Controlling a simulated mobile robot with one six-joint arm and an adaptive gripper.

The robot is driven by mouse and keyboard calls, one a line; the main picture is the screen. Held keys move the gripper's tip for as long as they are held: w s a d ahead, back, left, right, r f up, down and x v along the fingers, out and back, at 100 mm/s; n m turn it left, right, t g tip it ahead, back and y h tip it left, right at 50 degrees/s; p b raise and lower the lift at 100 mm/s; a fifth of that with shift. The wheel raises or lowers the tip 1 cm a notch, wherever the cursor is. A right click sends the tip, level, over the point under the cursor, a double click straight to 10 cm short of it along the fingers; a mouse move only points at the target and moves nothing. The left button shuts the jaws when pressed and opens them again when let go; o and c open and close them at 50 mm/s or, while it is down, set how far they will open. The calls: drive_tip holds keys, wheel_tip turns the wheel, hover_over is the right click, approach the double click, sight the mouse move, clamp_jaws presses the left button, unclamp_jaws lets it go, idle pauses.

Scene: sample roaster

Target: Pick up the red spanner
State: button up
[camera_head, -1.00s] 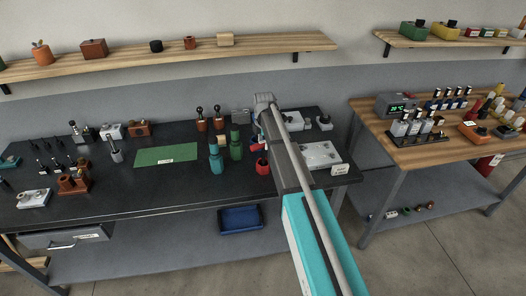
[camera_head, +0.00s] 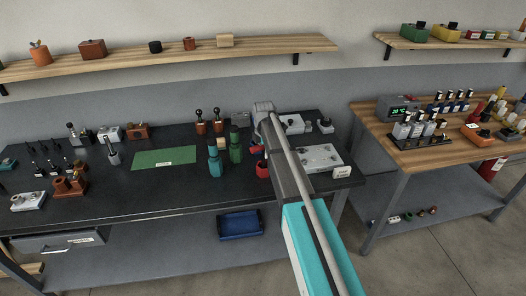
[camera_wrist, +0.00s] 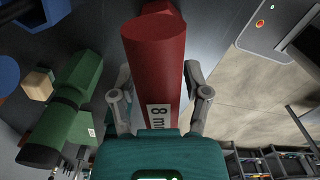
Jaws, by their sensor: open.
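The red spanner (camera_wrist: 155,60), thick and labelled "8 mm", stands out in the middle of the wrist view. My gripper (camera_wrist: 160,97) is open, with one finger on each side of the spanner's labelled part. I cannot tell whether the fingers touch it. In the head view a small red piece (camera_head: 256,149) shows beside my arm over the right part of the black bench; it may be the spanner. My arm hides most of my gripper there.
A dark green object (camera_wrist: 65,110) lies close left of the spanner, near a wooden cube (camera_wrist: 38,84). A green mat (camera_head: 163,157) is further left.

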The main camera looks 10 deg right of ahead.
clamp_jaws()
idle(0.3)
drive_tip(key=shift+r, duration=0.1)
wheel_tip(320, 180, up, 10)
drive_tip(key=p, duration=1)
idle(0.8)
